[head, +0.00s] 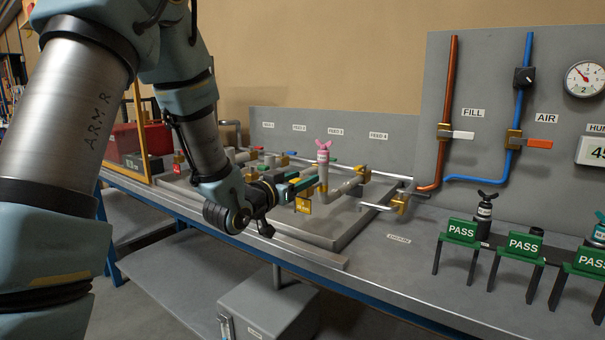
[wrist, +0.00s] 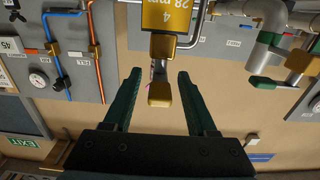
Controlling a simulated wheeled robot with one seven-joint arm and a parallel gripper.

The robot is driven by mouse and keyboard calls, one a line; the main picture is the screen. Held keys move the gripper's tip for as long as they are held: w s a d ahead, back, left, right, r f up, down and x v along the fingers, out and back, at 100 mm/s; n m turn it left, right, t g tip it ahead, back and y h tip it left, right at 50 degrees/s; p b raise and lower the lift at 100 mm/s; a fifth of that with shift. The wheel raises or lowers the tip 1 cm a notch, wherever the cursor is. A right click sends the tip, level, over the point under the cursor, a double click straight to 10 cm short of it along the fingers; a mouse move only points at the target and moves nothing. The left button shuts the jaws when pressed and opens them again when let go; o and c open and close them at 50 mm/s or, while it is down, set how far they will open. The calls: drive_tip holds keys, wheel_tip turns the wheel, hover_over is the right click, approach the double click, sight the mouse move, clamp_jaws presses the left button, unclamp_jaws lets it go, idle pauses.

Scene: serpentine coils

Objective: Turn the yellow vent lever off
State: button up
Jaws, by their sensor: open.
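My gripper (head: 304,185) is over the near edge of the coil plate in the head view, its green fingers beside the pipework. In the wrist view my gripper (wrist: 159,74) is open. A yellow lever (wrist: 160,94) with a block-like end lies between the two fingers, with a visible gap on each side. A yellow tag (wrist: 172,17) reading "28 mm" and "4" is just beyond it. The yellow tag also shows in the head view (head: 303,206). I cannot make out the lever itself in the head view, where my gripper and the pipes crowd that spot.
A pink-handled valve (head: 323,151) stands upright just behind my gripper. Grey pipes and a brass fitting (head: 400,203) lie to the right. Green PASS stands (head: 461,231) are at the front right. The bench top (head: 385,265) in front of the plate is clear.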

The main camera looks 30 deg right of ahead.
drive_tip(key=shift+w+d, duration=0.2)
drive_tip(key=shift+d, duration=0.2)
clamp_jaws()
idle(0.4)
